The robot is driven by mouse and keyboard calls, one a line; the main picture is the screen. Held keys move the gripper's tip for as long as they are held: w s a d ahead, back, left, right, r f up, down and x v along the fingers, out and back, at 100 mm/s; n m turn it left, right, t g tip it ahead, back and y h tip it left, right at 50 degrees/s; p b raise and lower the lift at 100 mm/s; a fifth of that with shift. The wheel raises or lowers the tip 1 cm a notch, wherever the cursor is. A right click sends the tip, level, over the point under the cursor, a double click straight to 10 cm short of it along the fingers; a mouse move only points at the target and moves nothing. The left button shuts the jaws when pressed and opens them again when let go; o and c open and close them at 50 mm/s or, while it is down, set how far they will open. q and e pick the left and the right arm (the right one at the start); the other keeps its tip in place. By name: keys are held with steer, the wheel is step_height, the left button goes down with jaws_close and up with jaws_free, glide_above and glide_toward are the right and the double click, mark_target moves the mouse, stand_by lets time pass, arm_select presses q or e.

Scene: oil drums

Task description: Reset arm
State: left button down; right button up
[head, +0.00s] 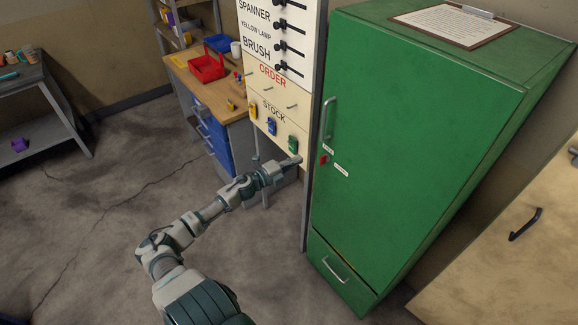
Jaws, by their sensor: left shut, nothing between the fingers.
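My left arm reaches up from the bottom of the head view, stretched forward and to the right. My left gripper (292,162) is shut and empty. In the picture it lies just below the green item on the board and left of the green cabinet's edge. I cannot tell whether it touches the board. My right gripper is not in view.
A tall green cabinet (415,140) with a clipboard (458,21) on top stands right of the gripper. A labelled board (275,85) with hooks and small coloured items is behind. A workbench (205,85) holds a red crate (206,68).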

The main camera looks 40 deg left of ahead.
arm_select(q)
steer(key=s+a+f+n+g+y, duration=0.25)
steer(key=s+f+n, duration=0.2)
steer(key=f, duration=0.75)
steer(key=s+a+f+n+g+y, duration=0.1)
steer(key=s+a+f+n+y, duration=0.4)
steer(key=f, duration=0.8)
steer(key=s+d+f+n+g+h, duration=0.1)
steer(key=s+d+f+n+g, duration=0.1)
steer(key=s+d+f, duration=0.5)
steer(key=s+f+n+g, duration=0.1)
steer(key=s+f+g, duration=0.25)
steer(key=f, duration=0.65)
steer(key=s+d+f+n+g+h, duration=0.1)
steer(key=s+d+f+n+g, duration=0.2)
steer(key=s+d+f, duration=0.95)
steer(key=s+d+f+n+g+h, duration=0.1)
steer(key=s+d+f, duration=0.3)
steer(key=s+d, duration=0.4)
steer(key=s+d+f+n+g+h, duration=0.1)
steer(key=s+d+f+g, duration=0.2)
steer(key=s+d+f, duration=0.2)
steer(key=s+d, duration=0.3)
steer(key=s, duration=0.2)
steer(key=shift+s+g, duration=0.2)
steer(key=shift+g, duration=0.2)
